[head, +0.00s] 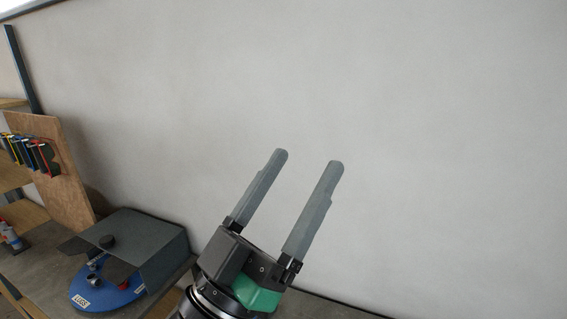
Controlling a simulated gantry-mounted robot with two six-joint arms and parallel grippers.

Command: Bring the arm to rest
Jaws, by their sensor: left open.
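My left gripper (308,158) is in the lower middle of the head view. Its two grey fingers point up and stand apart, with nothing between them. Its body is black with a green part on the side. The gripper is raised in front of a plain pale wall and touches nothing that I can see. My right gripper is not in view.
At lower left, a blue round tray (95,299) labelled "LUGS" holds small metal parts under a grey cover (155,235) on a bench. A brown board (62,180) with several coloured-edged items stands behind. The pale wall (430,100) fills the rest.

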